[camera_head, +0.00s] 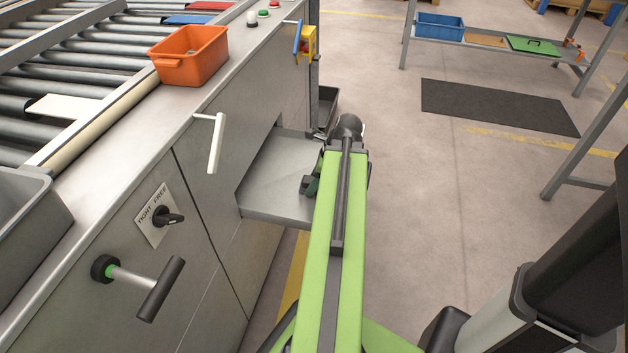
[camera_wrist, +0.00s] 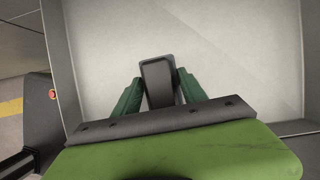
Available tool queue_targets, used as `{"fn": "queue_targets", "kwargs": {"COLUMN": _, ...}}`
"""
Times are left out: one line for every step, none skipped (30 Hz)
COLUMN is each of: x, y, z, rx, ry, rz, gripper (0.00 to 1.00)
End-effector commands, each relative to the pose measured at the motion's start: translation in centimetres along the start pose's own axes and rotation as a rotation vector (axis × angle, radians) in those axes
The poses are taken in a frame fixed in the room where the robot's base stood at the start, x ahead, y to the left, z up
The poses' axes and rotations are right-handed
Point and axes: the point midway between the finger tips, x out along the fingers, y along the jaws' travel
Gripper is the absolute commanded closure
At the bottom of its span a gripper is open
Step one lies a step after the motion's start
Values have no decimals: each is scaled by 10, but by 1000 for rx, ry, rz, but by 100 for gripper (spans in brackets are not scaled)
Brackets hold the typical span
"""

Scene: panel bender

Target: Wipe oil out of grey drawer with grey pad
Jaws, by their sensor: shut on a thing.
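The grey drawer (camera_head: 270,188) stands pulled out from the front of the machine in the head view. Its pale floor and side walls fill much of the wrist view (camera_wrist: 230,60). My gripper (camera_wrist: 158,86) has its two green fingers shut on a dark grey pad (camera_wrist: 157,72), over the drawer floor. I cannot tell whether the pad touches the floor. In the head view my gripper (camera_head: 311,186) is at the drawer's right part, mostly hidden by my arm. I can make out no clear oil on the visible floor; the part under my gripper is hidden.
An orange bin (camera_head: 188,55) stands on the machine's ledge, with a grey bin (camera_head: 30,215) at the left edge. A white lever (camera_head: 215,143) and a black T-handle (camera_head: 160,289) stick out from the machine front. A dark mat (camera_head: 497,106) lies on open floor at right.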

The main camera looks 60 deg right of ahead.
Motion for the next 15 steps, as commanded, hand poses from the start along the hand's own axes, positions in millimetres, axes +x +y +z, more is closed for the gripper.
{"fn": "queue_targets", "kwargs": {"x": -2, "y": 0, "z": 1, "rx": 0, "ry": 0, "rz": 0, "gripper": 83}}
{"fn": "queue_targets", "kwargs": {"x": -4, "y": 0, "z": 2, "rx": 0, "ry": 0, "rz": 0, "gripper": 83}}
{"fn": "queue_targets", "kwargs": {"x": -7, "y": 0, "z": 3, "rx": 0, "ry": 0, "rz": 0, "gripper": 83}}
{"fn": "queue_targets", "kwargs": {"x": -10, "y": 0, "z": 4, "rx": 0, "ry": 0, "rz": 0, "gripper": 83}}
{"fn": "queue_targets", "kwargs": {"x": -13, "y": 0, "z": 6, "rx": 0, "ry": 0, "rz": 0, "gripper": 83}}
{"fn": "queue_targets", "kwargs": {"x": -18, "y": 0, "z": 8, "rx": 0, "ry": 0, "rz": 0, "gripper": 83}}
{"fn": "queue_targets", "kwargs": {"x": -22, "y": 0, "z": 9, "rx": 0, "ry": 0, "rz": 0, "gripper": 83}}
{"fn": "queue_targets", "kwargs": {"x": -25, "y": 0, "z": 11, "rx": 0, "ry": 0, "rz": 0, "gripper": 83}}
{"fn": "queue_targets", "kwargs": {"x": -30, "y": 0, "z": 12, "rx": 0, "ry": 0, "rz": 0, "gripper": 83}}
{"fn": "queue_targets", "kwargs": {"x": -33, "y": 0, "z": 14, "rx": 0, "ry": 0, "rz": 0, "gripper": 83}}
{"fn": "queue_targets", "kwargs": {"x": -36, "y": 0, "z": 15, "rx": 0, "ry": 0, "rz": 0, "gripper": 83}}
{"fn": "queue_targets", "kwargs": {"x": -40, "y": 0, "z": 17, "rx": 0, "ry": 0, "rz": 0, "gripper": 83}}
{"fn": "queue_targets", "kwargs": {"x": -44, "y": 0, "z": 18, "rx": 0, "ry": 0, "rz": 0, "gripper": 83}}
{"fn": "queue_targets", "kwargs": {"x": -47, "y": 0, "z": 20, "rx": 0, "ry": 0, "rz": 0, "gripper": 83}}
{"fn": "queue_targets", "kwargs": {"x": -51, "y": 0, "z": 21, "rx": 0, "ry": 0, "rz": 0, "gripper": 83}}
